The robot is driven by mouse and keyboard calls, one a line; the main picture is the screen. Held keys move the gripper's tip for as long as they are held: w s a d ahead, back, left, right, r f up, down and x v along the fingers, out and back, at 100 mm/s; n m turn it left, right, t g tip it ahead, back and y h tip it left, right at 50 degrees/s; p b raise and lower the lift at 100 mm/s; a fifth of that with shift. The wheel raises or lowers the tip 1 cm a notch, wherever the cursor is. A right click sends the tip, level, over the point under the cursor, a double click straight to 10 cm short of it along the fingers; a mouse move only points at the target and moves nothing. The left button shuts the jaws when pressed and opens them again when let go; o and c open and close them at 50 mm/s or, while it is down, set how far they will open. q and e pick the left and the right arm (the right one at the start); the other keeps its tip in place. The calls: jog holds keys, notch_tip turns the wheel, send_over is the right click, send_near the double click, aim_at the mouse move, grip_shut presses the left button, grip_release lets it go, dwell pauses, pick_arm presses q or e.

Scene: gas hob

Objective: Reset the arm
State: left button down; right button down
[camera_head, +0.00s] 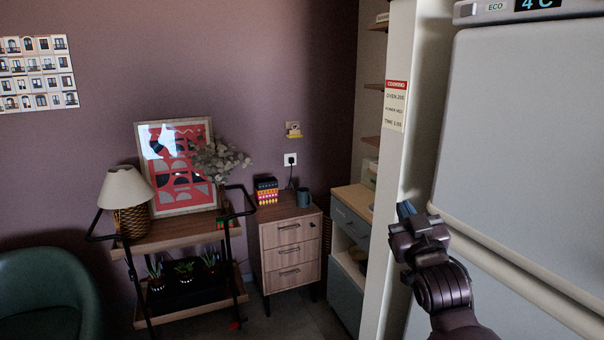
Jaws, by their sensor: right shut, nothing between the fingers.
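My right gripper (406,211) shows at the lower right, at the end of my dark arm, which comes in from the bottom edge. Its fingers point up and are shut with nothing between them. It appears in front of the edge of a white fridge (530,130) and a pale upright panel (402,160); I cannot tell whether it touches either. My left gripper is not in view.
A wooden drawer cabinet (290,254) and a trolley (178,234) with a lamp (126,188) and framed picture (180,168) stand along the purple wall. A green chair (45,285) is at lower left. Floor (290,318) shows clear before the cabinet.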

jog(key=s+d+f+g, duration=0.1)
jog(key=s+f, duration=0.2)
jog(key=f, duration=0.4)
jog(key=s+d+f+g, duration=0.1)
jog(key=s+f+g, duration=0.1)
jog(key=f, duration=0.5)
jog(key=s+d+f+m+g+h, duration=0.1)
jog(key=s+d+f+g, duration=0.1)
jog(key=s+f, duration=1.1)
jog(key=s+d+f+m+g+h, duration=0.1)
jog(key=s+d+f+g, duration=0.2)
jog(key=s+f, duration=1)
jog(key=shift+s+d+f+m+g, duration=0.25)
jog(key=shift+s+m+g, duration=0.1)
jog(key=shift+g, duration=0.65)
